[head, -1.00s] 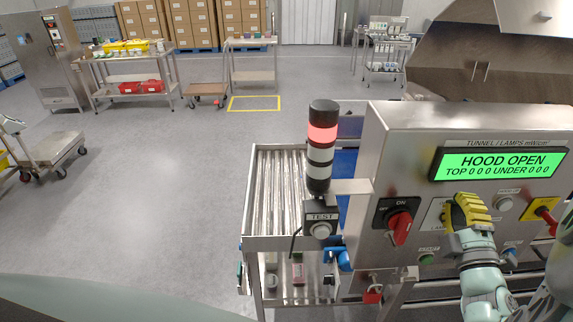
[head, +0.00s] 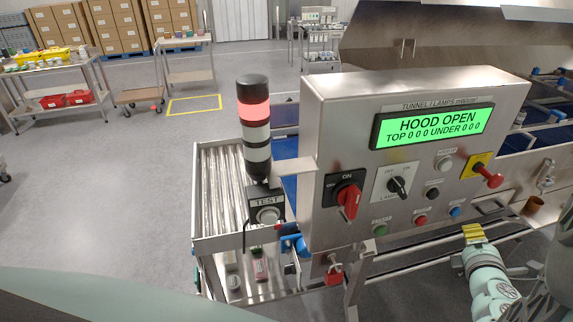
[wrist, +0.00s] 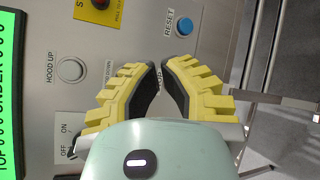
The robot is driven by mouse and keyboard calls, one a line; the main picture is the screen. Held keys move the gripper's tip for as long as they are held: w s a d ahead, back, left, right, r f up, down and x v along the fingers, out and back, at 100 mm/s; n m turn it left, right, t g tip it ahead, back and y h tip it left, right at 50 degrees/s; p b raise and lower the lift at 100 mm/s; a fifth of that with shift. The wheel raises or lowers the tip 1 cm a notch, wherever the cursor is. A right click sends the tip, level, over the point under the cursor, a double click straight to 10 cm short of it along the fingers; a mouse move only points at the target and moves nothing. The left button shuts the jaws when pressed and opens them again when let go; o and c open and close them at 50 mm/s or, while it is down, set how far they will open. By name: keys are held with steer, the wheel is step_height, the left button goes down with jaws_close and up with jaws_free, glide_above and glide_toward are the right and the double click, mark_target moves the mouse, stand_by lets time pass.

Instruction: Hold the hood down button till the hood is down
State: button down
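The control panel (head: 325,110) has a green display (head: 432,125) reading "HOOD OPEN". The dark hood down button (head: 432,193) sits below the pale hood up button (head: 443,163). In the wrist view, the hood up button (wrist: 70,69) is clear, but the left finger hides the hood down button and part of its "DOWN" label. My gripper (head: 472,231) shows below the panel's lower right in the head view. Its yellow fingers look shut and empty in the wrist view (wrist: 161,64), the tips nearly together. No contact with a button is visible. The metal hood (head: 440,45) stands raised behind.
Close by are the red emergency stop (head: 490,177), blue reset button (head: 455,212), lamps switch (head: 398,185), red main switch (head: 348,200), red button (head: 420,221) and green button (head: 380,230). A lamp tower (head: 255,130) glows red beside the roller conveyor (head: 217,190). Open floor lies left.

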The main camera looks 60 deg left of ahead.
mark_target(433, 194)
steer(key=shift+a, duration=0.15)
steer(key=w+a, duration=0.3)
steer(key=a, duration=0.5)
steer(key=shift+a, duration=0.15)
steer(key=c, duration=1.6)
jaws_free()
jaws_close()
steer(key=shift+b, duration=0.3)
steer(key=shift+w+a, duration=0.15)
steer(key=shift+a, duration=0.15)
